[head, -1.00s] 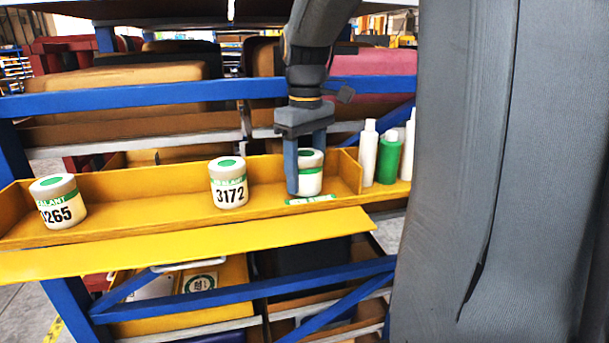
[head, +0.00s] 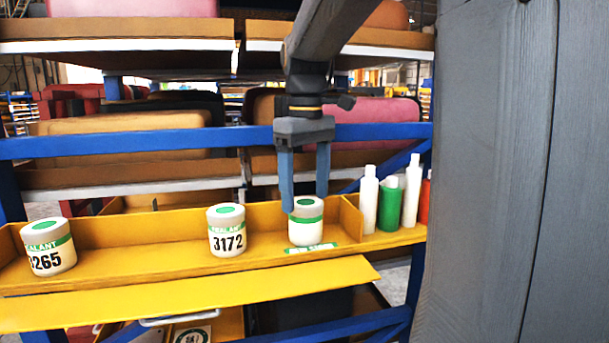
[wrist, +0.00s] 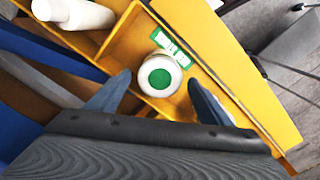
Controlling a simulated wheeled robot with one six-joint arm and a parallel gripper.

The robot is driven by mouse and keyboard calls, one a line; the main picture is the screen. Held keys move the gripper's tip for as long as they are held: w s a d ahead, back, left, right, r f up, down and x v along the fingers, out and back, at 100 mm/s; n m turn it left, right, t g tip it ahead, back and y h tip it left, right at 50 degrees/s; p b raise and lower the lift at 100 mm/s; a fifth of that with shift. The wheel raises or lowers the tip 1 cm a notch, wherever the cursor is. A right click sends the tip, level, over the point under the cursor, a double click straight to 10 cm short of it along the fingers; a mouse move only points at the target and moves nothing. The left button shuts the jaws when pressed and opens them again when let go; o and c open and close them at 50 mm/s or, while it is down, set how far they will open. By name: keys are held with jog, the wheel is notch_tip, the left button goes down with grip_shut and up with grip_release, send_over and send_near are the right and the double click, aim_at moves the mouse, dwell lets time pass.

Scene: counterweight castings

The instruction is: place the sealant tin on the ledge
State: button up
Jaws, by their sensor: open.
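A white sealant tin (head: 306,226) with a grey rim, green lid disc and green band stands upright on the yellow ledge (head: 150,262), near the divider at its right. Its front shows no number. A green-and-white label strip (head: 312,248) lies just in front of it. My gripper (head: 305,202) is open and empty, its fingertips at about the height of the tin's top, left and right of it. In the wrist view the tin (wrist: 160,75) lies between the spread fingers (wrist: 159,80), with gaps visible on both sides.
Two more sealant tins, one marked 3172 (head: 227,231) and one ending in 265 (head: 48,247), stand to the left on the ledge. White and green bottles (head: 388,205) stand right of the divider. A blue rail (head: 130,143) runs behind. Ledge space between the tins is free.

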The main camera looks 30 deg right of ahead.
jog(key=shift+r+b, duration=0.5)
jog(key=shift+r, duration=2.15)
